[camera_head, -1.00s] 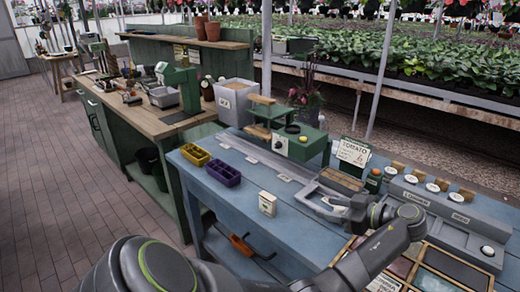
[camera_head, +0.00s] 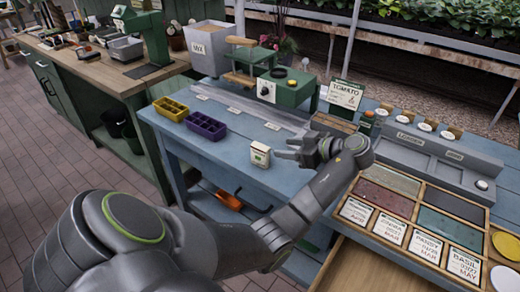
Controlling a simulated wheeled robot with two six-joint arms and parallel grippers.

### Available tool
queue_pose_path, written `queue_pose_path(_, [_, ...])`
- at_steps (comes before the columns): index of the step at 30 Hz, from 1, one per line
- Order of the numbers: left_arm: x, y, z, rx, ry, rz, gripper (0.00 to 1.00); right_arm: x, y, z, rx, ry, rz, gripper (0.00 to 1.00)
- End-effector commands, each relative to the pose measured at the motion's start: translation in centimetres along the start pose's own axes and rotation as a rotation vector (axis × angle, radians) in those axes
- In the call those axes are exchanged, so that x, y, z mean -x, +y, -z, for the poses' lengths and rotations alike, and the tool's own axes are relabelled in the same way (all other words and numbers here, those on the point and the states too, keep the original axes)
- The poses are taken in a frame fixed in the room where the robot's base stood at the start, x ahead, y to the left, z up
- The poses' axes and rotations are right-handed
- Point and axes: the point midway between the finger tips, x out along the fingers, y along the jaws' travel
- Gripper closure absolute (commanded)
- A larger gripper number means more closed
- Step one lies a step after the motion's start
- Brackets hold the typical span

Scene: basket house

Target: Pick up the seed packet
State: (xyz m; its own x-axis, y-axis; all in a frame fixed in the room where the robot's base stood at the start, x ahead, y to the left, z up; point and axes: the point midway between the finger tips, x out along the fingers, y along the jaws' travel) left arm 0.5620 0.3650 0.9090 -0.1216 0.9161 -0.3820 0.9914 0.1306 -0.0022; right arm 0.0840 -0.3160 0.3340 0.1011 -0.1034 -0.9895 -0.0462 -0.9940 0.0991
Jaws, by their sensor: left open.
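A narrow gap seems to lie between the fingertips and the packet, though the exact depth is hard to tell. My right gripper is out of view.
A yellow tray (camera_head: 171,108) and a purple tray (camera_head: 206,126) sit left of the packet. A green machine (camera_head: 285,87) and a TOMATO sign (camera_head: 345,94) stand behind. A wooden seed box (camera_head: 478,205) with labelled compartments lies at right.

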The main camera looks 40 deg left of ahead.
Motion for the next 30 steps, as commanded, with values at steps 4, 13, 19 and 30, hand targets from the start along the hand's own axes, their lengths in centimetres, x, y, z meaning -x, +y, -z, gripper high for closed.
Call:
queue_pose_path(4, [-2.9, -0.1, 0.4, 0.001, 0.003, 0.002, 0.51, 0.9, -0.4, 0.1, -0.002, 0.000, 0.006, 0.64])
queue_pose_path(13, [-5.5, -0.1, 0.2, -0.001, 0.001, 0.001, 0.51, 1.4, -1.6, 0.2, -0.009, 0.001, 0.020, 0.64])
queue_pose_path(19, [-8.4, -0.7, 0.1, 0.000, 0.002, 0.003, 0.51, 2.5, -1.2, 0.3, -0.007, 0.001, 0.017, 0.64])
queue_pose_path(30, [-10.3, -0.6, -0.2, 0.001, -0.002, -0.001, 0.51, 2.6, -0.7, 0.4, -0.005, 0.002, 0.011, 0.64])
